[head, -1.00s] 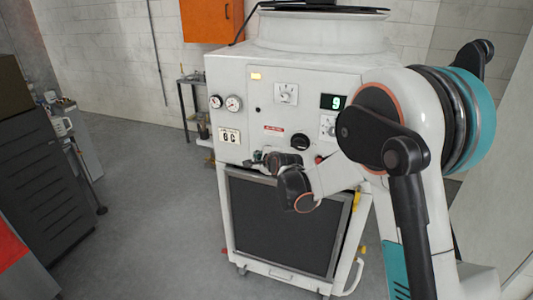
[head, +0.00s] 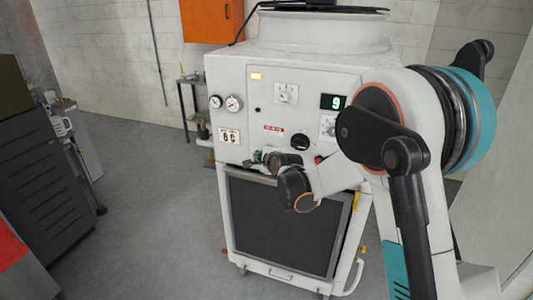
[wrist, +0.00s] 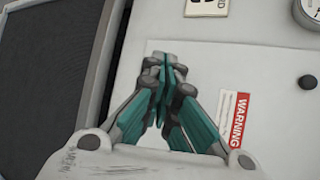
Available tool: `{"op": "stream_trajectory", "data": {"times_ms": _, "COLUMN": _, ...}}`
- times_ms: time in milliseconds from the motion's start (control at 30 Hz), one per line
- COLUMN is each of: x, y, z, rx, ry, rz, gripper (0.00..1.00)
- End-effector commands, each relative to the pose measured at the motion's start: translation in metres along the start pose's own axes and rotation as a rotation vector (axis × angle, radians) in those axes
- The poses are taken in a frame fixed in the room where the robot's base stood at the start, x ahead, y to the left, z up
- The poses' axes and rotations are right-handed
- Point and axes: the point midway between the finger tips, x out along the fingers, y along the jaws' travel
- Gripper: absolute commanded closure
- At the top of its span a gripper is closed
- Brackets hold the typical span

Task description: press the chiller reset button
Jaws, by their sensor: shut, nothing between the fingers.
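The white machine (head: 235,170) stands ahead with controls on its front panel. No control that I can read as the chiller reset button shows clearly. A small red part (head: 318,159) is partly hidden by my arm on the lower panel. My gripper (head: 254,161) is in front of the panel's lower edge, above the dark grille. In the wrist view, my gripper (wrist: 165,64) has its teal fingers shut together, with nothing visible between them. The fingertips are over a pale plate (wrist: 208,72) on the panel; whether they touch it I cannot tell, and they hide what lies directly behind.
The panel has gauges (head: 233,103), a lit yellow lamp (head: 256,76), a black knob (head: 300,142) and a display (head: 333,102) reading 9. A warning label (wrist: 238,118) is near the fingers. A dark slatted cabinet (head: 45,170) stands left; floor between is clear.

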Motion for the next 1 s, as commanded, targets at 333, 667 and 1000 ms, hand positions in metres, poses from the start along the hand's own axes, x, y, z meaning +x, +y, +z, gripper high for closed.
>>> {"op": "stream_trajectory", "data": {"times_ms": 333, "x": 0.0008, "y": -0.0006, "z": -0.0007, "rx": 0.0, "ry": 0.0, "rz": 0.0, "gripper": 1.0}}
{"op": "stream_trajectory", "data": {"times_ms": 667, "x": 0.0058, "y": -0.0045, "z": -0.0042, "rx": 0.001, "ry": 0.0, "rz": 0.0, "gripper": 1.0}}
{"op": "stream_trajectory", "data": {"times_ms": 1000, "x": 0.0061, "y": -0.0048, "z": -0.0045, "rx": 0.0, "ry": 0.0, "rz": 0.0, "gripper": 1.0}}
